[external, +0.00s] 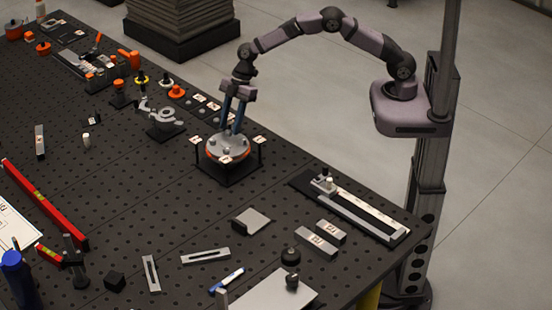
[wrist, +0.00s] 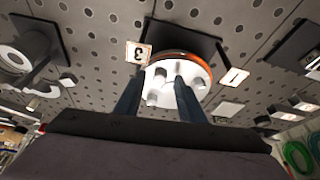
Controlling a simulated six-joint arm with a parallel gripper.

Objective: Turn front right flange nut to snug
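The round grey flange (external: 229,147) with an orange rim sits on a black stand (external: 229,172) near the table's far edge. Several small nuts or studs stand on its top face; I cannot tell which is the front right nut. My gripper (external: 231,131) points down over the flange, its two blue-grey fingers apart. In the wrist view the fingers (wrist: 162,80) straddle part of the flange face (wrist: 192,70), with pale cylindrical nuts (wrist: 154,98) between and beside them. I see no clear contact between the fingers and a nut.
Number tags surround the stand, including tag 3 (wrist: 138,52) and tag 1 (wrist: 234,76). A grey curved part (external: 161,110) on a black stand is left of it. A slotted rail fixture (external: 350,207) lies to the right.

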